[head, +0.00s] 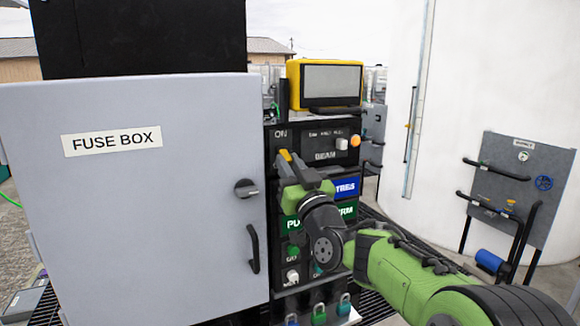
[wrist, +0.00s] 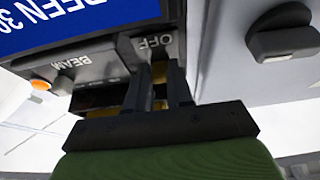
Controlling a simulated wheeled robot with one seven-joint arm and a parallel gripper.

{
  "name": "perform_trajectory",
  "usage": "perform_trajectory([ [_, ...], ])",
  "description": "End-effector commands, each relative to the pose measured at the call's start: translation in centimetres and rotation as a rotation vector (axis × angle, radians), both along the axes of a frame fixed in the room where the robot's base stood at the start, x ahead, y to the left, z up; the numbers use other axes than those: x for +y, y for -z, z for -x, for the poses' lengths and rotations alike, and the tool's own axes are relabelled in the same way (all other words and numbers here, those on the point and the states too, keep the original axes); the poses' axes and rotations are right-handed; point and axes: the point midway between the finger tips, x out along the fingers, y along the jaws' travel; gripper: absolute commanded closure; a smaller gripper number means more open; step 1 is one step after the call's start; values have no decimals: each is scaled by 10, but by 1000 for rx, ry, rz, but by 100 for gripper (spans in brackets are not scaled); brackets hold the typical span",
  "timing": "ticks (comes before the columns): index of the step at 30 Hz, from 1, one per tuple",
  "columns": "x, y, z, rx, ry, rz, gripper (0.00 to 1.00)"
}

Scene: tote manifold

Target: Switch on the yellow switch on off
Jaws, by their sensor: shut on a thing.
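The yellow switch (wrist: 159,73) shows in the wrist view between my two fingers, just beside the OFF label (wrist: 153,42). In the head view a bit of yellow (head: 286,155) shows at my fingertips, below the ON label (head: 281,134). My gripper (head: 289,162) is at the panel's upper left and shut on the yellow switch; its fingers also show in the wrist view (wrist: 158,68). The fingers hide most of the switch, so its exact position is hard to tell.
The grey fuse box door (head: 140,210), with a black knob (head: 246,188) and handle (head: 253,249), stands close left of my gripper. The BEAM module (head: 325,155) with an orange button (head: 355,141) is to the right. A yellow-framed screen (head: 331,80) is above.

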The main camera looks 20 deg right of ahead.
Motion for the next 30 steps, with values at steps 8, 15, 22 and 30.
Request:
perform_trajectory([
  [8,1,-3,2,64,2,4,100],
  [15,1,-13,5,231,1,3,100],
  [22,1,-25,5,446,-2,-1,100],
  [30,1,-35,3,683,-3,-3,100],
])
